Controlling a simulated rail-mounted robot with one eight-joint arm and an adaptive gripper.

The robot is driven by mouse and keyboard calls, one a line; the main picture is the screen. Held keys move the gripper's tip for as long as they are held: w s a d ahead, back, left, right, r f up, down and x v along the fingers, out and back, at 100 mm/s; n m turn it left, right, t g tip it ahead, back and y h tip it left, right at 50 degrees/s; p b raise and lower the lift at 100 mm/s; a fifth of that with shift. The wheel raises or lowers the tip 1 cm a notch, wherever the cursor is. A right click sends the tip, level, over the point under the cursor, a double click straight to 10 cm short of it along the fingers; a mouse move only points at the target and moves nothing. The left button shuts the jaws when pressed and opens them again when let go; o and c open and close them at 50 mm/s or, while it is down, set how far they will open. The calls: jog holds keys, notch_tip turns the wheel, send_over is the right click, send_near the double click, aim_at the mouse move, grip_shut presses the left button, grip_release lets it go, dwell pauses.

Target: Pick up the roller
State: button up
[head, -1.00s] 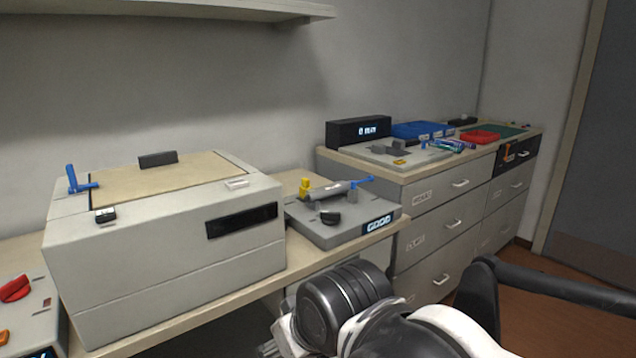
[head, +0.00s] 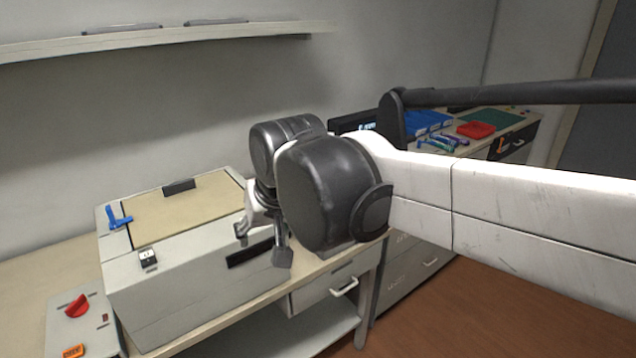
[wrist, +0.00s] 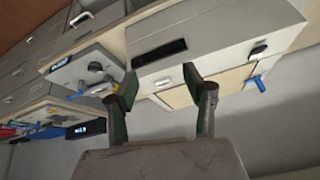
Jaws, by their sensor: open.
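The grey cylinder with a yellow end and a blue end, which looks like the roller (wrist: 97,90), lies on the low grey stand (wrist: 68,72) in the wrist view, left of my fingers. It is small and blurred there. In the head view my arm hides it and most of the stand. My gripper (head: 262,246) hangs in front of the large beige box's front face in the head view. In the wrist view my gripper (wrist: 161,84) is open, with nothing between its fingers.
The large beige box (head: 190,290) with a blue lever (head: 118,217) stands on the bench below my gripper. A panel with a red knob (head: 78,305) is at the left. A red tray (head: 477,129) sits on the far cabinets. A shelf (head: 150,38) runs overhead.

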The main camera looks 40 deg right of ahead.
jog(key=w+d+r+m+g+p, duration=0.15)
jog(key=w+d+m, duration=0.25)
jog(key=w+d, duration=0.45)
jog(key=w+d+r+m+g, duration=0.2)
jog(key=w+d+m, duration=0.1)
jog(key=w+d, duration=0.55)
jog(key=w+d+f+m+g, duration=0.1)
jog(key=w+d+f+m, duration=0.25)
jog(key=d, duration=0.35)
jog(key=w+d+f+m+g, duration=0.1)
jog(key=w+d+f+m, duration=0.1)
jog(key=d+f, duration=0.45)
jog(key=w+d+f+m+g, duration=0.1)
jog(key=w+d+f+m, duration=0.15)
jog(key=d, duration=0.65)
jog(key=shift+t+y, duration=0.25)
jog(key=shift+y, duration=0.05)
jog(key=f, duration=0.7)
jog(key=shift+w+a+f, duration=0.2)
jog(key=shift+w+f, duration=0.05)
jog(key=shift+f, duration=0.15)
jog(key=shift+w+a+f, duration=0.15)
jog(key=shift+f, duration=1.15)
jog(key=shift+w+a+f, duration=0.1)
jog(key=shift+w+f, duration=0.05)
jog(key=shift+f, duration=1.15)
jog(key=shift+c, duration=0.4)
grip_shut()
